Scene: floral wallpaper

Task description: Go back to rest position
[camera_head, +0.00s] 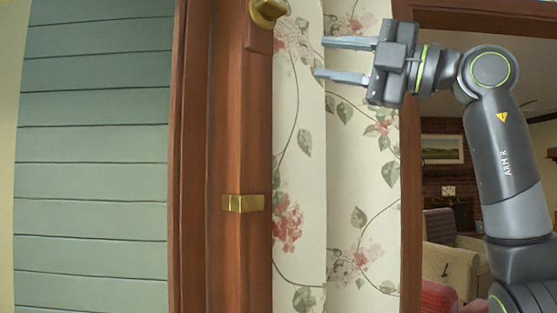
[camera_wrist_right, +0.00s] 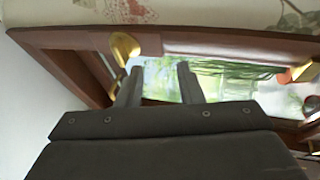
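My right gripper (camera_head: 335,60) is raised at the upper right of the head view, with its arm coming in from the right. Its two fingers point left and stand apart with nothing between them, in front of the floral wallpaper. In the right wrist view my right gripper (camera_wrist_right: 158,82) also shows its fingers apart and empty. A brass knob (camera_head: 268,11) on the wooden frame is left of and above the fingertips; a gap shows between them. My left gripper is in neither view.
A brown wooden frame (camera_head: 228,150) with a brass plate (camera_head: 243,203) stands left of the gripper. Green panelling (camera_head: 95,150) lies further left. Floral wallpaper (camera_head: 345,200) is behind the gripper. On the right an opening shows a room with an armchair (camera_head: 448,255). The wrist view shows a wood-framed window pane (camera_wrist_right: 225,75).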

